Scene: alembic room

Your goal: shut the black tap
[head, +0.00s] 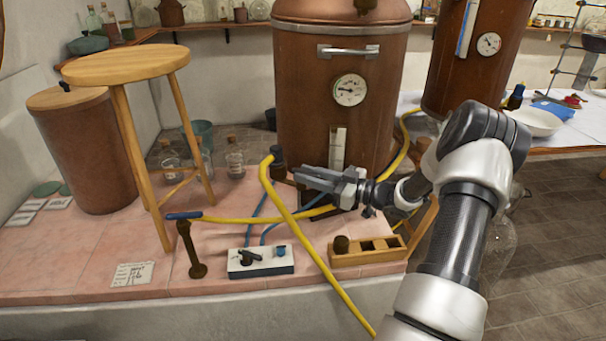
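A small white box (274,263) sits on the pink tiled ledge. It bears a black tap handle (248,257) on its left and a blue knob (280,252) on its right, with blue tubes running up behind it. The black handle lies at a slant across the box top; its exact setting is too small to tell. My gripper (298,174) points left in front of the copper vessel, above and to the right of the box and apart from it. Its fingers are seen from the side, so their gap is unclear. I see nothing held between them.
A yellow hose (300,235) crosses just right of the box. A brown post with a blue lever (184,217) stands to the left, near a wooden stool (127,64). A wooden tray (367,256) lies to the right. The copper vessel (310,85) stands behind.

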